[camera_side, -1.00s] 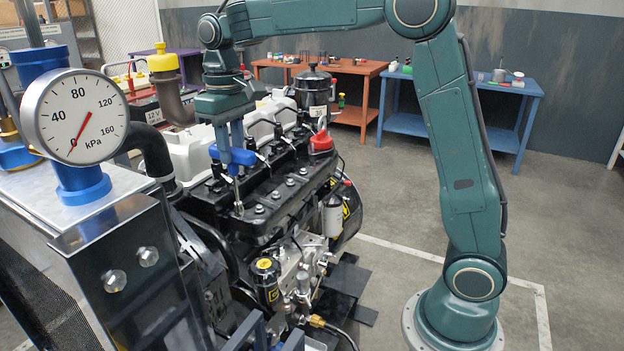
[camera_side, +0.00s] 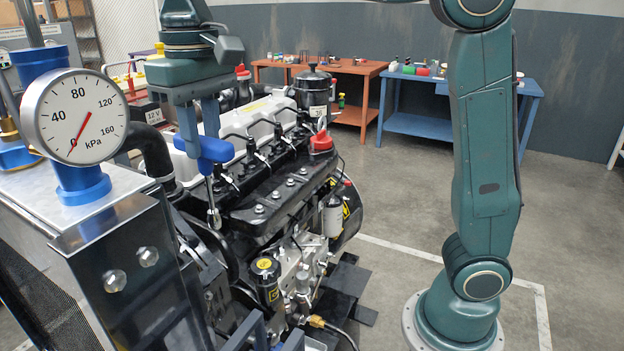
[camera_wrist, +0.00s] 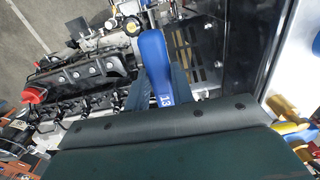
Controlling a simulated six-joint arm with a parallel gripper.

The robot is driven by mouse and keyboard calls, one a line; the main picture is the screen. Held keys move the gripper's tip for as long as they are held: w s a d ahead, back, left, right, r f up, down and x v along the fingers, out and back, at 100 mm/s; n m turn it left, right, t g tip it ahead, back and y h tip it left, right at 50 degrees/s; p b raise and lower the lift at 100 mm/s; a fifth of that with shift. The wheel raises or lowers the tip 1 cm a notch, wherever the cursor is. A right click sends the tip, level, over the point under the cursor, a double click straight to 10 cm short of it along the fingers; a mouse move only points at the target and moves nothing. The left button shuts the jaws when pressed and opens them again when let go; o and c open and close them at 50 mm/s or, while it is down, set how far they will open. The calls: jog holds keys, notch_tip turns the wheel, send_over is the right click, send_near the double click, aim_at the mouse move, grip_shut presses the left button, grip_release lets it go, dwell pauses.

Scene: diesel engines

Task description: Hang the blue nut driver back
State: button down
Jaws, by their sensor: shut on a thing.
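The blue nut driver has a blue handle (camera_side: 204,151) and a metal shank (camera_side: 213,200) that points down. My gripper (camera_side: 203,150) is shut on the handle and holds the driver above the near left end of the engine. In the wrist view the blue handle (camera_wrist: 155,62), marked "13", lies between the two fingers (camera_wrist: 158,85). The shank is hidden there. In the side view the lower end of the shank appears in front of the engine's left end; I cannot tell whether it touches anything. I cannot make out a hanging place for the driver.
The black engine (camera_side: 283,190) stands right of the driver, with a red cap (camera_side: 321,142) on it. A pressure gauge (camera_side: 75,117) stands on the metal housing at left. An orange table (camera_side: 352,68) and a blue table (camera_side: 412,124) are behind.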

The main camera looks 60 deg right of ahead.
jog(key=s+a+r, duration=0.7)
jog(key=s+a, duration=0.2)
jog(key=s, duration=0.4)
jog(key=s+a+f, duration=0.3)
jog(key=a+f, duration=0.1)
jog(key=f, duration=0.1)
jog(key=shift+s+f, duration=0.15)
jog(key=shift+s, duration=0.2)
jog(key=shift+f, duration=0.15)
jog(key=shift+f, duration=8.2)
jog(key=c, duration=0.8)
grip_release()
jog(key=shift+o, duration=0.2)
